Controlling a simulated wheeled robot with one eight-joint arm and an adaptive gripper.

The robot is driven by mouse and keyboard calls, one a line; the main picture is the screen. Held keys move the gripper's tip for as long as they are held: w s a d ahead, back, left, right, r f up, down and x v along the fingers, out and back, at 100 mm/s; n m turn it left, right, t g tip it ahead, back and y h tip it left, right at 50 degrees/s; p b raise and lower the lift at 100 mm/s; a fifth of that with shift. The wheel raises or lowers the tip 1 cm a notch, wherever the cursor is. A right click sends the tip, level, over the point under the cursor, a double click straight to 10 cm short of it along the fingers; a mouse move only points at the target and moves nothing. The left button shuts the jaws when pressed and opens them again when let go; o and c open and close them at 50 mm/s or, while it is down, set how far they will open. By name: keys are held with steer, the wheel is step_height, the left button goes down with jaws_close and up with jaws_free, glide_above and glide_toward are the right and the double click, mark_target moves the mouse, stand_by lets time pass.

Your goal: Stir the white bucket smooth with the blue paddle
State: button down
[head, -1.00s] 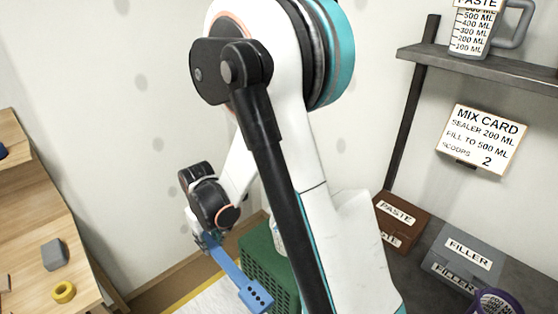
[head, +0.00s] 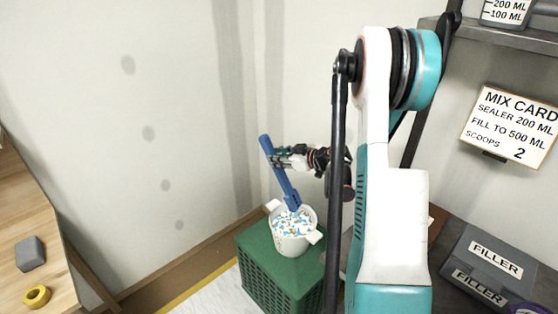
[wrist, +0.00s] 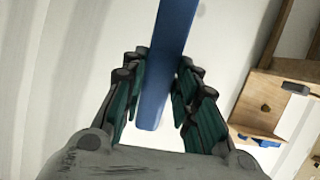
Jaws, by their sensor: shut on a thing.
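The white bucket (head: 291,240) stands on a green crate (head: 262,278). Its mix is white with blue and orange-brown patches on top. The blue paddle (head: 272,163) slants above it, with its wide holed end (head: 291,201) down at the bucket's mouth. I cannot tell whether the tip touches the mix. My gripper (head: 281,158) is shut on the paddle's upper shaft, above and a little behind the bucket. In the wrist view the blue shaft (wrist: 166,60) runs between the gripper's fingers (wrist: 158,95).
A wooden bench (head: 35,225) at the left holds a grey block (head: 30,254) and a yellow ring (head: 37,296). Grey filler boxes (head: 487,262) sit on the dark counter at right. A mix card (head: 511,128) hangs below the shelf (head: 490,38).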

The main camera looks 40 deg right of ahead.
mark_target(287, 181)
steer(key=shift+d, duration=0.2)
step_height(287, 181, down, 14)
steer(key=b, duration=0.3)
steer(key=shift+r+b, duration=0.15)
steer(key=shift+b, duration=0.25)
stand_by(0.7)
steer(key=shift+w+d, duration=0.1)
steer(key=shift+d, duration=1.9)
steer(key=shift+w+a, duration=1.85)
steer(key=shift+a, duration=0.25)
steer(key=shift+s+d, duration=1.75)
steer(key=shift+d, duration=0.15)
stand_by(1.1)
